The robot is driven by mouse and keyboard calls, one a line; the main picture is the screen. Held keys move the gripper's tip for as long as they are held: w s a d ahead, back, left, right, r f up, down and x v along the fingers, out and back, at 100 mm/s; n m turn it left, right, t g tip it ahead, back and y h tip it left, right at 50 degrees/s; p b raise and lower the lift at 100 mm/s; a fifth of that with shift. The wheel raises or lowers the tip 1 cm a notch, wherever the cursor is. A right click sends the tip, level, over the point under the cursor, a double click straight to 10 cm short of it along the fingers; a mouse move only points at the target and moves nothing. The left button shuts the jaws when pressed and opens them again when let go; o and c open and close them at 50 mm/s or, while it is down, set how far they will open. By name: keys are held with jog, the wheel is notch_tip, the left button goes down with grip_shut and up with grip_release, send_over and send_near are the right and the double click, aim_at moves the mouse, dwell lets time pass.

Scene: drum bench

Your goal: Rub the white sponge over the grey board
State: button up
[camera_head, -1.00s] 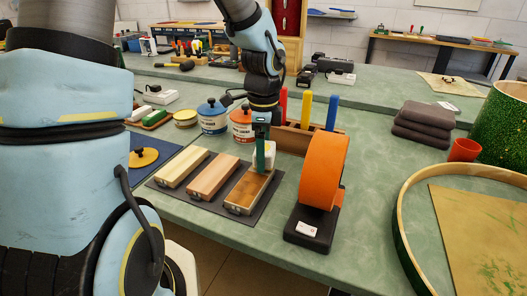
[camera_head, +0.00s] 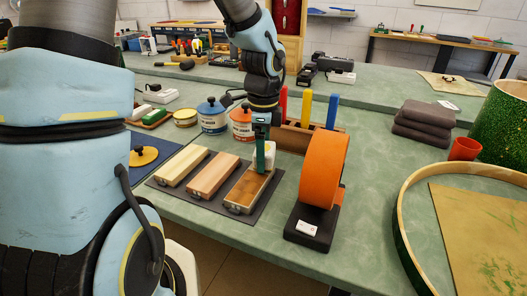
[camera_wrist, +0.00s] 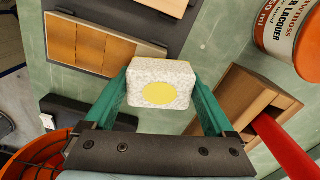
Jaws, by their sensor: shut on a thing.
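My gripper (camera_head: 262,160) is shut on the white sponge (camera_wrist: 150,76), a speckled block with a yellow round patch, held between two green fingers in the wrist view. In the head view the sponge (camera_head: 269,155) is partly hidden by a finger, over the far end of the rightmost of three boards. That board (camera_head: 243,192) looks tan and brown, not grey; it shows in the wrist view (camera_wrist: 95,45), upper left of the sponge. Whether the sponge touches it, I cannot tell. A dark grey mat (camera_head: 226,210) lies under the boards; no other clearly grey board shows.
An orange wheel (camera_head: 322,172) on a black base stands close on the right. A wooden holder with coloured sticks (camera_head: 332,112) and lacquer tins (camera_head: 212,117) stand behind. The pale board (camera_head: 183,166) and pinkish board (camera_head: 214,176) lie left.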

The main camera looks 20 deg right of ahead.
aim_at(256, 173)
jog(key=shift+f, duration=0.15)
jog(key=shift+s, duration=0.1)
dwell(0.3)
jog(key=shift+s+a+p, duration=0.5)
jog(key=shift+s+a, duration=0.85)
jog(key=shift+s, duration=0.2)
jog(key=shift+w+d, duration=0.1)
jog(key=shift+w+d, duration=0.8)
jog(key=shift+w, duration=0.2)
